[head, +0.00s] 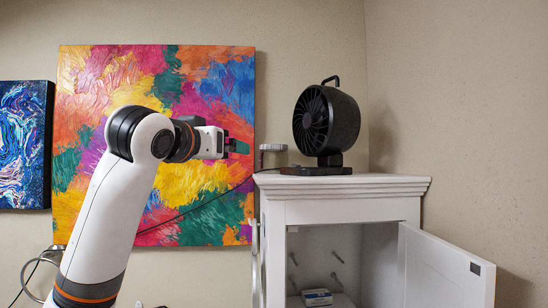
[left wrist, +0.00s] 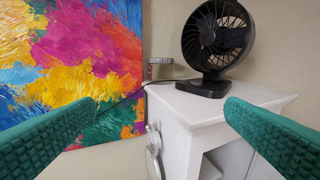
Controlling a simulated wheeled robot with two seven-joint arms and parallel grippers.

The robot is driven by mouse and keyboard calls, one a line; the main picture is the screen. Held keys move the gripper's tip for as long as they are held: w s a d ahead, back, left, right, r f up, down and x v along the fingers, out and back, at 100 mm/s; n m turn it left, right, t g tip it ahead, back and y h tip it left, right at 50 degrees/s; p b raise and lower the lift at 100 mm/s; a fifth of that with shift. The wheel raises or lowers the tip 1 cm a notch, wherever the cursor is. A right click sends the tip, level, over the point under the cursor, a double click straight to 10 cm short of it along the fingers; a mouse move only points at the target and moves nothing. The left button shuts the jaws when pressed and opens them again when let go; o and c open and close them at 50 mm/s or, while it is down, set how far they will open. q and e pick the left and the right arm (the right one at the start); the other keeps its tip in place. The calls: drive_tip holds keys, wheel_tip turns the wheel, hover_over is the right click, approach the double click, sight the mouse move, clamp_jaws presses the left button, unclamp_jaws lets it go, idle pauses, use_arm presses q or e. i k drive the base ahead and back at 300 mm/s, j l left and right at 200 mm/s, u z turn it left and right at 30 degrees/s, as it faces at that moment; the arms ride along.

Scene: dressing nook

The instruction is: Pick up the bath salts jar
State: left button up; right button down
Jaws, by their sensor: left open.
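A small jar with a flat silvery lid (head: 274,148), which looks like the bath salts jar, stands at the back left of the white cabinet's top (head: 345,185). It also shows near the middle of the left wrist view (left wrist: 160,69), its body pale and partly see-through. My left gripper (head: 238,147) is just left of the jar in the head view, at about its height. In the left wrist view its green fingers (left wrist: 163,104) are spread wide, with nothing between them. The jar appears beyond the fingertips, apart from them. My right gripper is in neither view.
A black fan (head: 327,122) stands on the cabinet top, right of the jar. A dark cable (left wrist: 122,99) runs left from the cabinet top. The cabinet door (head: 440,268) hangs open at right; a small box (head: 317,297) lies inside. A colourful painting (head: 210,190) hangs behind my arm.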

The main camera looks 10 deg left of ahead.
sight(272, 156)
drive_tip(key=i+l, duration=0.1)
drive_tip(key=i, duration=0.85)
